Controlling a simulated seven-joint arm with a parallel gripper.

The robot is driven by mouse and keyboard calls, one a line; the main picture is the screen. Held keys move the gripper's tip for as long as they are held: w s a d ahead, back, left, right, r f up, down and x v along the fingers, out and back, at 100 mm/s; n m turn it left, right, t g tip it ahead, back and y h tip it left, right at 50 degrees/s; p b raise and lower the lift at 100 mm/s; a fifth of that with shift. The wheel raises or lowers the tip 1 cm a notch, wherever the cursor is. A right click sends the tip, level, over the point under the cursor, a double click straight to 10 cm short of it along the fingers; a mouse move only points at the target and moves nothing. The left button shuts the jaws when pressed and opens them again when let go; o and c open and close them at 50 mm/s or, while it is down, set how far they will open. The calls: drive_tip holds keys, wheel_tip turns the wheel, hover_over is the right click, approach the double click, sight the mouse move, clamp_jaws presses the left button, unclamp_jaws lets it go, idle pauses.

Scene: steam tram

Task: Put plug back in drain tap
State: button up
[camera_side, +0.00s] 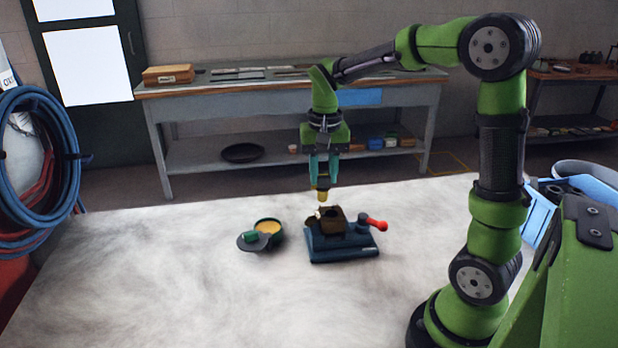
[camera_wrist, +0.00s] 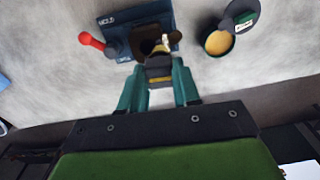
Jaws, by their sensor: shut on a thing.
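My gripper (camera_side: 321,180) points straight down and is shut on the plug (camera_side: 322,194), a brass-yellow piece with a dark band. In the wrist view the plug (camera_wrist: 158,72) sits between the teal fingers, its pale tapered end pointing toward the tap. The drain tap body (camera_side: 329,224), a brown block with a dark opening on top, is held in a blue vice (camera_side: 342,250). The plug hangs above the tap body, apart from it in the side view and a little toward the left. In the wrist view the plug partly covers the tap body (camera_wrist: 145,38).
The vice has a red-knobbed handle (camera_side: 377,224) on its right. An open round tin (camera_side: 267,227) of yellow-orange paste stands left of the vice, its dark lid (camera_side: 254,241) leaning beside it. The pale table top (camera_side: 150,270) is otherwise clear around them.

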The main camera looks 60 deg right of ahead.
sight(323, 222)
drive_tip(key=shift+s+d+f+m, duration=0.2)
drive_tip(key=shift+d+f+m, duration=0.25)
drive_tip(key=shift+m, duration=1)
drive_tip(key=shift+s+d+f+m, duration=0.25)
drive_tip(key=shift+f+m, duration=0.4)
drive_tip(key=shift+m, duration=0.75)
drive_tip(key=shift+s+d+f+m, duration=0.1)
drive_tip(key=shift+d+f+m, duration=0.4)
drive_tip(key=shift+m, duration=0.95)
drive_tip(key=shift+a+f, duration=0.15)
drive_tip(key=shift+f, duration=2.3)
idle(0.3)
drive_tip(key=o, duration=1.3)
drive_tip(key=shift+r, duration=0.15)
